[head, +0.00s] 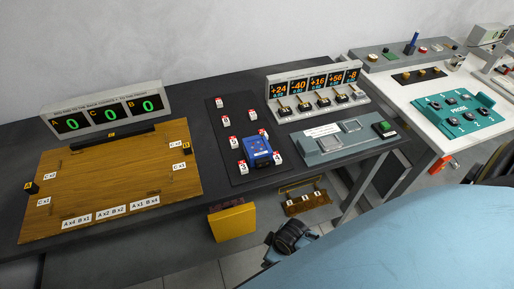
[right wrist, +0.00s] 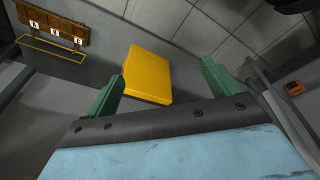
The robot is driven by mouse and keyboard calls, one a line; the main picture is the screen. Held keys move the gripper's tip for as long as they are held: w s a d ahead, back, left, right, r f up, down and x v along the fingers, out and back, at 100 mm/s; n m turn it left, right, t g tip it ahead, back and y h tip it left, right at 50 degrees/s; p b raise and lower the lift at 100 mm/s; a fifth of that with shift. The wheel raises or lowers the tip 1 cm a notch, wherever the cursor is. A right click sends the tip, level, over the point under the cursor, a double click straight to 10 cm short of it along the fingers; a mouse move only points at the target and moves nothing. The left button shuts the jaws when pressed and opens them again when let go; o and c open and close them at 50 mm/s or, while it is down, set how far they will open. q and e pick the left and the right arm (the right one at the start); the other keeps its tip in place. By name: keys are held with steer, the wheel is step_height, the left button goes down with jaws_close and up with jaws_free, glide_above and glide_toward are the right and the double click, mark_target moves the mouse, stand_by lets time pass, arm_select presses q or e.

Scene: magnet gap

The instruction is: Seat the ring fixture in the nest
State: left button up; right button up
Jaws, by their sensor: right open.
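I cannot single out a ring fixture or its nest by look. A teal plate (head: 460,114) with several dark round parts lies on the white table at the right in the head view. A grey block (head: 343,138) with two square pads and a green button sits on the dark table. My right gripper (right wrist: 161,86) shows in the right wrist view, its two green fingers wide apart with nothing held between them. In the head view my blue right arm fills the lower right, and its fingers cannot be made out. My left gripper is not in view.
A wooden board (head: 115,185) and a blue device (head: 257,150) on a dark panel lie on the dark table (head: 215,190). Behind are number displays (head: 315,80). A yellow box (head: 232,222) and a labelled wooden rack (head: 308,204) are below the front edge; the box also shows beyond my fingers (right wrist: 148,75).

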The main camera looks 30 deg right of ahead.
steer(key=w+a+r+n+y, duration=0.1)
steer(key=w+a+r+n, duration=0.15)
steer(key=r, duration=0.45)
steer(key=w+a+r+n, duration=0.1)
steer(key=w+r+n, duration=0.15)
steer(key=r, duration=0.55)
step_height(320, 180, up, 22)
steer(key=f+n+g+h+p, duration=0.1)
steer(key=n+g+h, duration=0.1)
steer(key=n, duration=2.1)
glide_above(257, 146)
steer(key=f, duration=0.6)
steer(key=shift+s+a+f+b, duration=0.15)
steer(key=shift+a+f+b, duration=0.1)
steer(key=shift+f+b, duration=0.15)
steer(key=f, duration=0.5)
steer(key=shift+d+f+b, duration=0.1)
steer(key=shift+d+b, duration=0.1)
steer(key=shift+b, duration=0.1)
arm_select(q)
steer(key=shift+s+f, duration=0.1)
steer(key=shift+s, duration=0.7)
arm_select(e)
steer(key=c, duration=1.6)
